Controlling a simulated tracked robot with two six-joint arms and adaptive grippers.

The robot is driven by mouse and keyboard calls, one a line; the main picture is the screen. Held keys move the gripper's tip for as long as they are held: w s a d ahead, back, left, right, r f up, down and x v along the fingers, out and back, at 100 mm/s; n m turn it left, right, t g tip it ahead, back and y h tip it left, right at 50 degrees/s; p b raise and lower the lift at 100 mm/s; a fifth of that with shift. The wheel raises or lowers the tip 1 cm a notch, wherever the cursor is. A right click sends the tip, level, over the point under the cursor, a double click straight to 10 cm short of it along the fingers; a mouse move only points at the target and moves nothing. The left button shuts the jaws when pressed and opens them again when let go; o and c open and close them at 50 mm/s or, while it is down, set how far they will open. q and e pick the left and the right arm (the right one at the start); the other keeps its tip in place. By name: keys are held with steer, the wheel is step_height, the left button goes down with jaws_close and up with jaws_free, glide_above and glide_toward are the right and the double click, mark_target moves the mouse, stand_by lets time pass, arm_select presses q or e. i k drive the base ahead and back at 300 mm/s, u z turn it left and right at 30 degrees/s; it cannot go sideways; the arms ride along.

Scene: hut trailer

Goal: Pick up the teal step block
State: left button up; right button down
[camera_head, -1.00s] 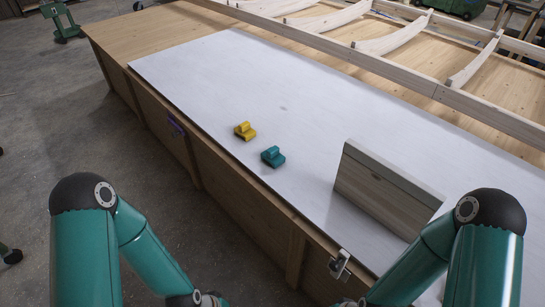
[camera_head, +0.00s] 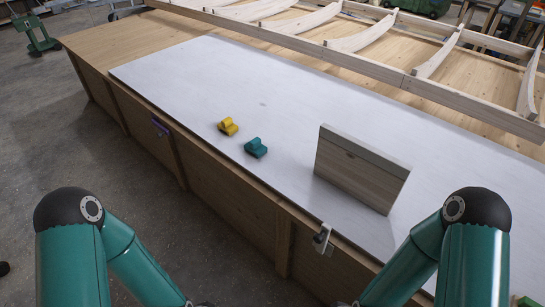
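The teal step block (camera_head: 256,148) sits on the pale grey sheet (camera_head: 330,105) that covers part of the wooden workbench, close to its front edge. A yellow block (camera_head: 228,127) of similar size sits just to its left and a little farther back, apart from it. Both of my arms reach in from the bottom of the head view, well short of the teal block. Their grippers lie below the picture's lower edge, so neither gripper can be made out.
A wooden box-like panel (camera_head: 360,168) stands upright on the sheet, right of the teal block. A metal clamp or latch (camera_head: 322,238) sits on the bench's front edge. A wooden ribbed frame (camera_head: 350,60) runs along the back. The sheet around the blocks is clear.

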mark_target(254, 145)
steer(key=k, duration=0.6)
steer(key=u, duration=0.2)
steer(key=i, duration=0.9)
steer(key=k, duration=0.5)
steer(key=u, duration=1.05)
steer(key=i, duration=2.05)
